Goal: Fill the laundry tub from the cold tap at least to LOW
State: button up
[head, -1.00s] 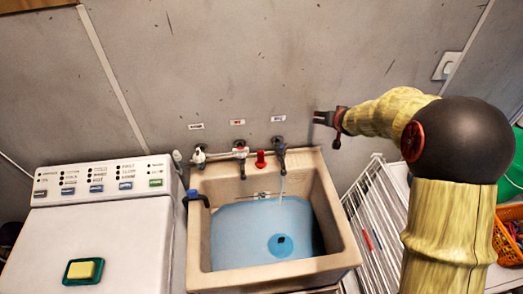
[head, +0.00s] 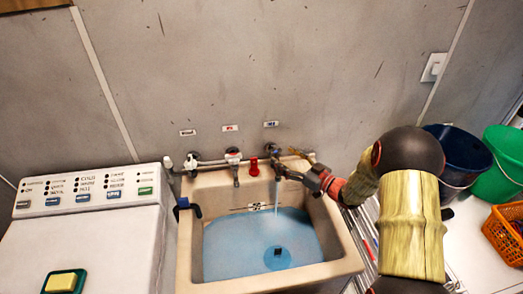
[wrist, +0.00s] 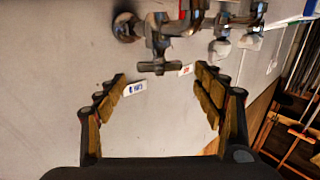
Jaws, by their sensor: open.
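The beige laundry tub (head: 343,258) holds blue-looking water (head: 232,250). A stream (head: 277,192) falls into it from the right-hand tap (head: 277,160), whose wall label (head: 271,124) sits above it. Small markings (head: 250,207) show on the tub's back wall just above the water, too small to read. My gripper (head: 292,166) is at that tap, partly hiding it. In the wrist view my gripper (wrist: 160,78) is open, with a tap handle (wrist: 158,68) between or just beyond its fingertips. A blue-lettered label (wrist: 135,88) lies near the left finger.
Another tap (head: 234,158) and a red knob (head: 253,167) stand left of my gripper. A blue-handled fitting (head: 187,206) is on the tub's left rim. The washer (head: 105,240) is at left with a soap dish (head: 63,282). Buckets (head: 458,155) and an orange basket (head: 505,232) are at right.

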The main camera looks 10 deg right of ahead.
aim_at(274, 152)
jog(key=b+x, duration=0.1)
jog(key=x, duration=0.7)
jog(key=shift+w+a+f, duration=0.15)
jog(key=c, duration=0.3)
jog(key=c, duration=1.1)
